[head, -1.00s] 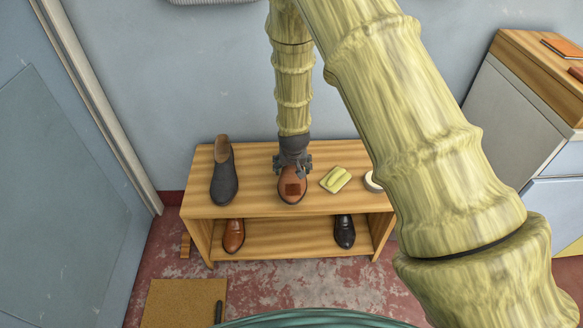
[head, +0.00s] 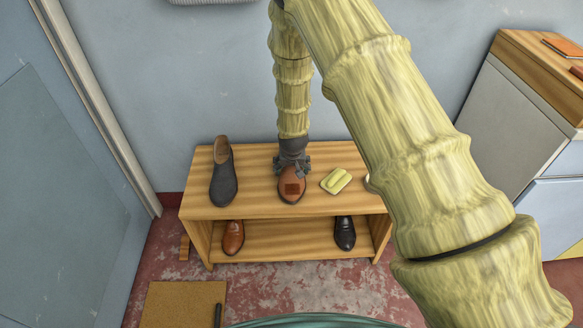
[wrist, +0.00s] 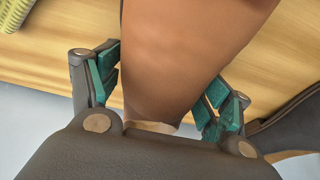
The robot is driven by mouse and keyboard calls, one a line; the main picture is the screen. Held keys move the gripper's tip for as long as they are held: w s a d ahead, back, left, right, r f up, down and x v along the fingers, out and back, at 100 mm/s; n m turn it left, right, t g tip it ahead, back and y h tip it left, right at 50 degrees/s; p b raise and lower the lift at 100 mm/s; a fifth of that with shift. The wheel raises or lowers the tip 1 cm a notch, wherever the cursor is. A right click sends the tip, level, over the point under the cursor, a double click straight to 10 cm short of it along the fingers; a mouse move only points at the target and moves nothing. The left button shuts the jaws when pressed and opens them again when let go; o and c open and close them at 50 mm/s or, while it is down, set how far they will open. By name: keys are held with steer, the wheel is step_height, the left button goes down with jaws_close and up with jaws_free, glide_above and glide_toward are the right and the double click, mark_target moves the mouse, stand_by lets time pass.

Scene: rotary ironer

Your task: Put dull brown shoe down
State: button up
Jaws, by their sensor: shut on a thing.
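The dull brown shoe (head: 291,184) is at the middle of the bench top, toe toward the front, with a darker brown square patch on it. My gripper (head: 291,163) is at the shoe's heel end, above the bench. In the wrist view the teal finger pads of my gripper (wrist: 160,92) press on both sides of the brown shoe (wrist: 185,50). Whether the sole touches the bench top cannot be told. My gripper hides the shoe's opening in the head view.
A brown shoe (head: 233,237) and a black shoe (head: 345,232) stand on the lower shelf. A mat (head: 182,305) lies on the floor.

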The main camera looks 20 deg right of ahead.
steer(key=shift+f, duration=0.1)
steer(key=o, duration=1.3)
